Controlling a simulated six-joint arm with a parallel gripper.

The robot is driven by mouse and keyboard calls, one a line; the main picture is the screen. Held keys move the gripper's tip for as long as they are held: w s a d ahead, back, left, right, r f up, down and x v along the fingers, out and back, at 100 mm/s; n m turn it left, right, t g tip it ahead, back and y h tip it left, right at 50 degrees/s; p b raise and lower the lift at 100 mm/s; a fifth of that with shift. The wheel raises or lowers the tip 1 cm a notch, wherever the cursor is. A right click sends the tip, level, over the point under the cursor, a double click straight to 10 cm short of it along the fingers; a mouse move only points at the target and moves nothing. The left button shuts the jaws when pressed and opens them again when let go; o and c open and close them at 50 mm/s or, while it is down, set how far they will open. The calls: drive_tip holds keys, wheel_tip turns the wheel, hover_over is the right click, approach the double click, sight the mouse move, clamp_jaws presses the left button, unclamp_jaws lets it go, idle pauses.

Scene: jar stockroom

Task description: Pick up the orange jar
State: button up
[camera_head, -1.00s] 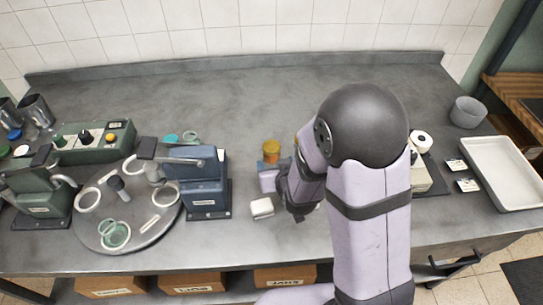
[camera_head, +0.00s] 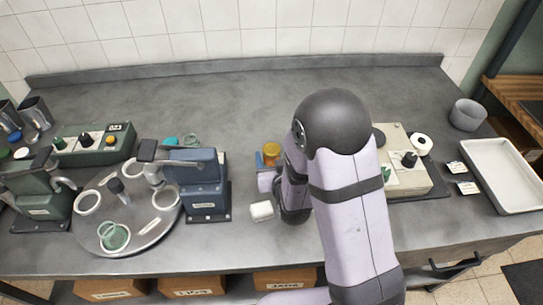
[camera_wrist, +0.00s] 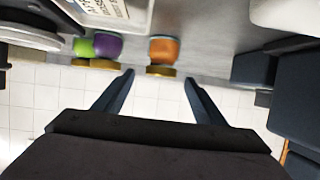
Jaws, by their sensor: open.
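The orange jar (camera_wrist: 164,50) has a gold lid (camera_wrist: 161,71) and shows ahead of my gripper (camera_wrist: 159,77) in the wrist view. My gripper is open and empty. Its two fingers point toward the jar, one to each side of it in the picture; I cannot tell whether the jar is between the fingertips or just beyond them. In the head view the jar (camera_head: 271,152) stands on the grey bench, its gold lid upward, just behind my gripper (camera_head: 266,182). My arm hides much of the gripper there.
A purple jar (camera_wrist: 107,46) and a green jar (camera_wrist: 83,47) stand left of the orange one in the wrist view.

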sight(271, 148)
drive_tip(key=shift+w, duration=0.1)
drive_tip(key=shift+p+x, duration=1.1)
drive_tip(key=shift+x, duration=1.4)
drive_tip(key=shift+a, duration=0.1)
drive_tip(key=shift+c, duration=0.4)
drive_tip(key=shift+r, duration=0.1)
drive_tip(key=c, duration=1.2)
drive_tip(key=shift+r, duration=0.1)
drive_tip(key=shift+r+b, duration=0.7)
drive_tip(key=shift+r, duration=4.2)
